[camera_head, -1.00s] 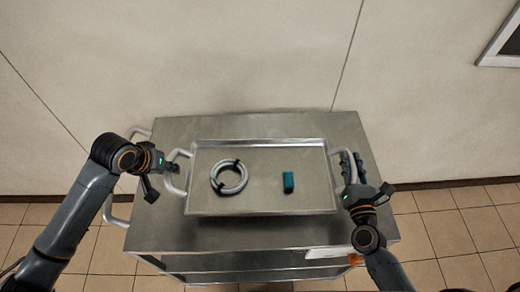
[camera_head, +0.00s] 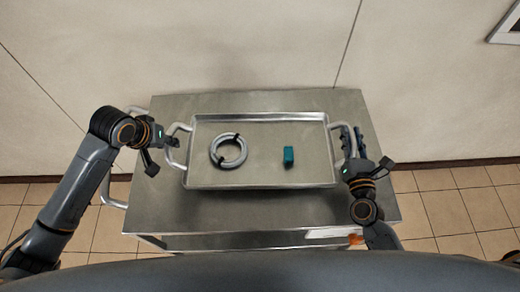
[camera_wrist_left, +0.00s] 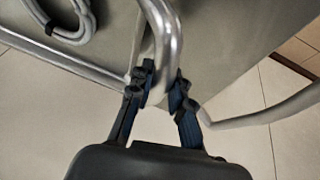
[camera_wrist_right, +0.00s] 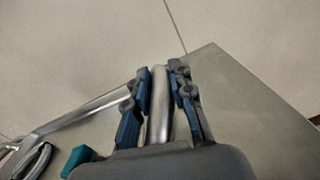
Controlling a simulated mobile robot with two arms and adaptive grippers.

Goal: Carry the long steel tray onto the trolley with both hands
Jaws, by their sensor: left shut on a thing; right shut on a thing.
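The long steel tray (camera_head: 262,178) is over the top of the steel trolley (camera_head: 300,213) in the head view. I cannot tell whether it rests on the top or hangs just above it. A coiled grey hose (camera_head: 214,152) and a teal block (camera_head: 289,156) lie in the tray. My left gripper (camera_head: 172,142) is shut on the tray's left handle (camera_wrist_left: 160,30). My right gripper (camera_head: 347,160) is shut on the tray's right handle (camera_wrist_right: 159,110). Both wrist views show the handle bar between the fingers.
The trolley's push handle (camera_head: 108,190) sticks out at its left end, close to my left gripper. A beige wall (camera_head: 240,50) stands close behind the trolley. The tiled floor (camera_head: 450,205) is free at the right. A small orange thing (camera_head: 355,239) shows at the trolley's front right.

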